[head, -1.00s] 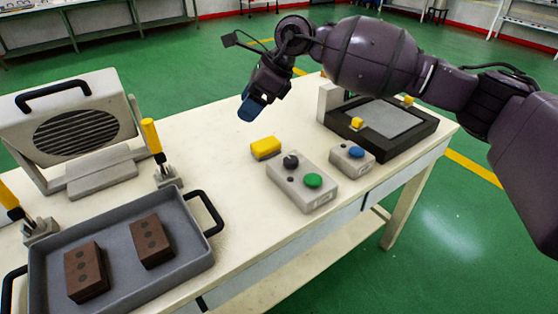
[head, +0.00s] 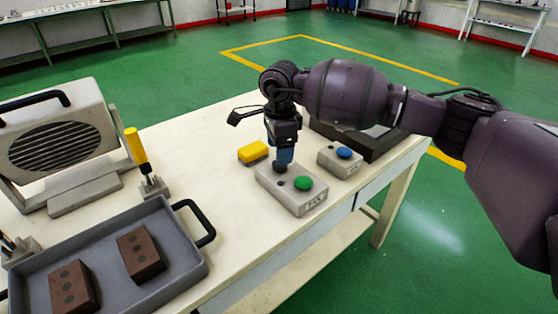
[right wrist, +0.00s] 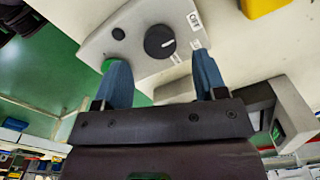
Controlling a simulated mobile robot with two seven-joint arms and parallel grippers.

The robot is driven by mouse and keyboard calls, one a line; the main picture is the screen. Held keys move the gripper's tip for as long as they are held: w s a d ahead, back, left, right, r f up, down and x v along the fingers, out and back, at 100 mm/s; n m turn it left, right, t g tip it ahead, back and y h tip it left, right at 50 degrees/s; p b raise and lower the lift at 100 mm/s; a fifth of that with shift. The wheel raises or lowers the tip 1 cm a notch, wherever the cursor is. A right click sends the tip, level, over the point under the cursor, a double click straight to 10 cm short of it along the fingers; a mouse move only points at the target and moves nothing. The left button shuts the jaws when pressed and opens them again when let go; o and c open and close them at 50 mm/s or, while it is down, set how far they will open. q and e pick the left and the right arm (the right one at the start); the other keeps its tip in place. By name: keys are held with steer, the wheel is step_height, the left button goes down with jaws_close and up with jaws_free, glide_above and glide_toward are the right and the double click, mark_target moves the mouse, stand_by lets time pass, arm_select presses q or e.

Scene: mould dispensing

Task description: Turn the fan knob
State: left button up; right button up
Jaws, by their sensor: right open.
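The fan knob is a round dark dial (right wrist: 160,42) with a white mark, on top of a grey control box (head: 290,201) that also carries a green button (head: 303,184). My right gripper (head: 284,158) points down over the knob's end of the box and largely hides the knob in the head view. In the right wrist view its two blue fingers (right wrist: 160,62) are apart, one toward each side of the knob, with nothing held. Contact with the knob cannot be told. The fan (head: 60,145), a grey housing with a dark grille, stands at the left. My left gripper is out of view.
A yellow block (head: 253,152) lies close beside the box. A smaller box with a blue button (head: 344,153) and a dark frame (head: 376,148) stand to the right. A grey tray (head: 180,285) with two brown blocks and a yellow-handled clamp (head: 137,147) are at the left.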

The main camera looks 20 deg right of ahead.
steer(key=shift+f, duration=2.05)
steer(key=c, duration=0.9)
